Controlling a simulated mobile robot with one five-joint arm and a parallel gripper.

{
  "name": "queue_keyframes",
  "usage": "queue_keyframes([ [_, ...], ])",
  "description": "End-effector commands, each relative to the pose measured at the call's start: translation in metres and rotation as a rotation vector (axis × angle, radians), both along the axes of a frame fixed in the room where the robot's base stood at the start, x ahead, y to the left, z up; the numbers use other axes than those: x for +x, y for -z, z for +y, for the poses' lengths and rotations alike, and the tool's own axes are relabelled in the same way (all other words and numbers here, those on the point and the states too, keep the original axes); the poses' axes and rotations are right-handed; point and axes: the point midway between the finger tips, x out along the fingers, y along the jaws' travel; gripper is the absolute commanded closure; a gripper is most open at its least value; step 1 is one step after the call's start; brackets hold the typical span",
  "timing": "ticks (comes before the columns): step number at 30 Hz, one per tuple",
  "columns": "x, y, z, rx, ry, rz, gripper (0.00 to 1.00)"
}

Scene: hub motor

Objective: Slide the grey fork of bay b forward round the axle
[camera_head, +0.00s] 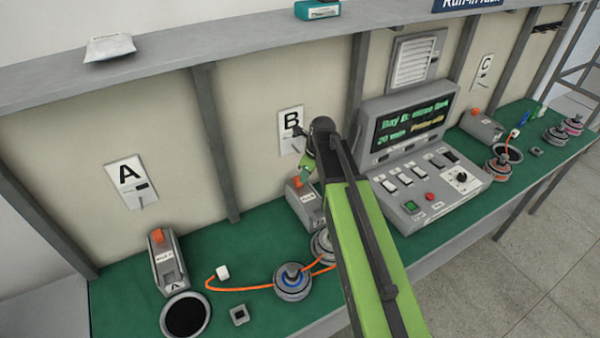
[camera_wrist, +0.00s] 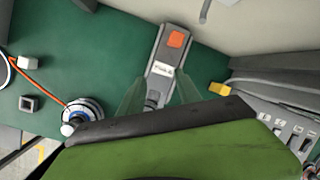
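The grey fork of bay b (camera_head: 302,205), with an orange block on top, stands on the green bench below the B sign. In the wrist view the fork (camera_wrist: 160,70) lies ahead with its white label readable in part. My gripper (camera_wrist: 157,95) is open and empty, its translucent green fingers on either side of the fork's near end; I cannot tell whether they touch it. In the head view my gripper (camera_head: 306,170) is just above the fork. A round motor (camera_head: 321,246) sits in front of the fork, partly hidden by my arm. Its axle cannot be made out.
Another motor with a blue ring (camera_head: 293,280) lies to the left, joined to an orange cable (camera_head: 240,290) with a white connector (camera_head: 222,272). A control console (camera_head: 430,185) stands close on the right. Bay A's fork (camera_head: 165,262) is further left. A yellow piece (camera_wrist: 219,88) is right of the fork.

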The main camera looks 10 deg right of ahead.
Motion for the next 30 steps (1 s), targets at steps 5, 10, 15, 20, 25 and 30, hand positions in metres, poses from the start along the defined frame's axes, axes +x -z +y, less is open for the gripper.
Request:
queue_keyframes([
  [5, 0.036, -0.022, -0.006, 0.156, 0.418, -0.009, 0.60],
  [10, 0.045, -0.025, -0.008, 0.211, 0.553, -0.010, 0.60],
  [15, 0.045, -0.020, -0.008, 0.212, 0.557, -0.009, 0.60],
  [20, 0.051, -0.003, -0.006, 0.211, 0.557, -0.009, 0.60],
  [25, 0.062, 0.029, -0.003, 0.211, 0.555, -0.009, 0.60],
  [30, 0.076, 0.065, 0.001, 0.211, 0.555, -0.009, 0.60],
])
